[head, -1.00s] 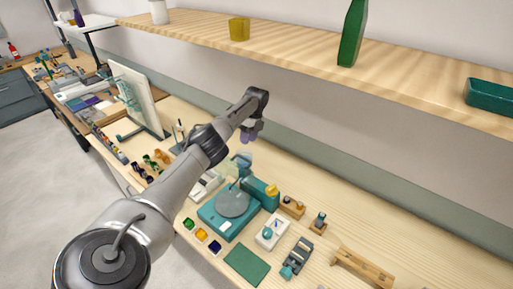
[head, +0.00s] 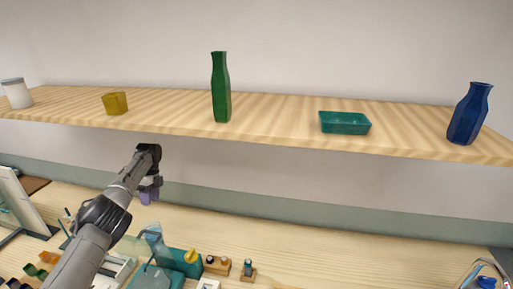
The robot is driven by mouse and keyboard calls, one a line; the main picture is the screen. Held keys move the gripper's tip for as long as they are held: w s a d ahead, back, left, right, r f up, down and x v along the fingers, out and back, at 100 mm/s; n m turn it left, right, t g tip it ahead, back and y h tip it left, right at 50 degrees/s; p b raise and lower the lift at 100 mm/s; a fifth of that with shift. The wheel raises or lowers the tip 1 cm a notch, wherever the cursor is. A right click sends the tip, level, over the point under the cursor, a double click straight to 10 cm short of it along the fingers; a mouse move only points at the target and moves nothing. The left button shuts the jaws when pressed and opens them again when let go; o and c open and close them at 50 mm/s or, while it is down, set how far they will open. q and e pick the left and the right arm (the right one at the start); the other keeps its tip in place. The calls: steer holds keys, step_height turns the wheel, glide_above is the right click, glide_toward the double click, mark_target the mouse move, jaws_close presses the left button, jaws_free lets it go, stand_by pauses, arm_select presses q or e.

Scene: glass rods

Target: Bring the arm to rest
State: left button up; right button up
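My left arm comes in from the lower left of the head view. Its gripper (head: 150,192), with purple fingertips, points down below the shelf and above the back of the workbench (head: 330,245). The fingers are small and overlap in the picture, so I cannot tell whether they are open or shut. I see nothing clearly held in them. My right gripper is not in view.
A wooden shelf (head: 280,133) holds a white jar (head: 16,94), a yellow cup (head: 115,103), a green bottle (head: 221,90), a teal tray (head: 344,122) and a blue vase (head: 468,114). A teal device (head: 185,262) stands below the gripper. The bench's right middle is clear.

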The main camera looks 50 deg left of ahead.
arm_select(q)
steer(key=w+d+f+m+g+y, duration=0.1)
steer(key=w+d+f+y, duration=0.3)
steer(key=w+d+f, duration=0.7)
steer(key=s+d+f+t+p, duration=0.1)
steer(key=s+d+f, duration=0.1)
steer(key=d+f, duration=0.5)
steer(key=s+d+f+t, duration=0.1)
steer(key=s+d+f, duration=0.2)
steer(key=d, duration=0.8)
steer(key=s+d+f+t+p, duration=0.15)
steer(key=d+f, duration=0.35)
steer(key=d, duration=0.5)
steer(key=s+d+r+n+t+h, duration=0.1)
steer(key=s+d+r+n, duration=0.15)
steer(key=s+d, duration=0.4)
steer(key=s+d+r+n+t, duration=0.1)
steer(key=s+d+n, duration=0.2)
steer(key=s+d, duration=0.4)
steer(key=s+d+r+n+t+h, duration=0.1)
steer(key=s+d+r+n+t, duration=0.1)
steer(key=s+d+r+n, duration=0.2)
step_height(320, 180, up, 3)
steer(key=shift+s+r+n+p, duration=0.2)
steer(key=shift+s+n+p, duration=0.15)
steer(key=shift+s, duration=0.8)
